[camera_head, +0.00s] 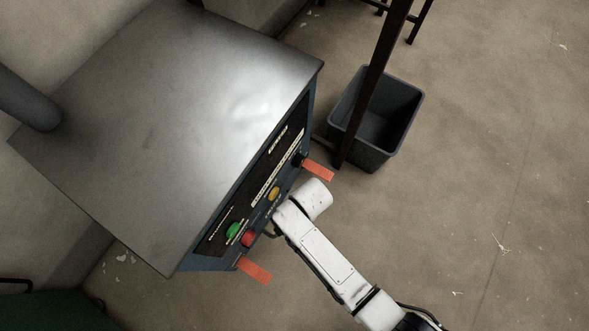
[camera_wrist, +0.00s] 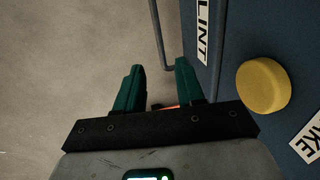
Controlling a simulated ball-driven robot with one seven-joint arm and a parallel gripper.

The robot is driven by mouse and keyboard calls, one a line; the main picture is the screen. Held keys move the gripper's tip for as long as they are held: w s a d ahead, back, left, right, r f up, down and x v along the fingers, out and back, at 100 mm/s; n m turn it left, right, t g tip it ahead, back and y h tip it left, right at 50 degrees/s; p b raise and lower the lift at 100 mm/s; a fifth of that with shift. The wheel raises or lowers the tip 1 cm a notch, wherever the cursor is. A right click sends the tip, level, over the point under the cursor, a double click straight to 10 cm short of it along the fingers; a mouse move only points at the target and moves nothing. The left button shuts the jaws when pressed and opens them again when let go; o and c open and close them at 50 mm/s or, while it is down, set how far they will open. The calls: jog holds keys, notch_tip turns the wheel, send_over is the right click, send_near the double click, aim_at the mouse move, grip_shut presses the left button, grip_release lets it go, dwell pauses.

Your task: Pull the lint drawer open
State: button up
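In the wrist view my gripper (camera_wrist: 160,72) is open, its two green fingers apart with nothing held. A thin grey-blue bar handle (camera_wrist: 158,36) stands off the blue front panel (camera_wrist: 231,40) beside a white LINT label (camera_wrist: 203,30). The handle's near end shows between the fingertips in the picture; I cannot tell whether they are level with it or touch it. The drawer's outline is not clear. In the head view the drawer and gripper are hidden, with my white arm reaching to the machine's front.
The machine (camera_head: 190,110) has a yellow button (camera_head: 273,194), which also shows in the wrist view (camera_wrist: 263,86), plus green (camera_head: 233,230) and red (camera_head: 249,239) ones. Orange tabs (camera_head: 318,170) (camera_head: 254,270) jut from its front. A grey bin (camera_head: 402,135) stands behind a dark post (camera_head: 377,65). Floor at right is clear.

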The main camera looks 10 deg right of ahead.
jog(key=f+b, duration=0.2)
jog(key=f, duration=0.1)
jog(key=a+f+b, duration=0.1)
jog(key=f+b, duration=0.1)
jog(key=f, duration=0.1)
jog(key=w+f+b, duration=0.1)
jog(key=f, duration=0.3)
jog(key=shift+w+a+b, duration=0.1)
jog(key=shift+a+b, duration=0.15)
jog(key=shift+b, duration=0.15)
jog(key=shift+r, duration=0.1)
jog(key=shift+c, duration=0.5)
grip_shut()
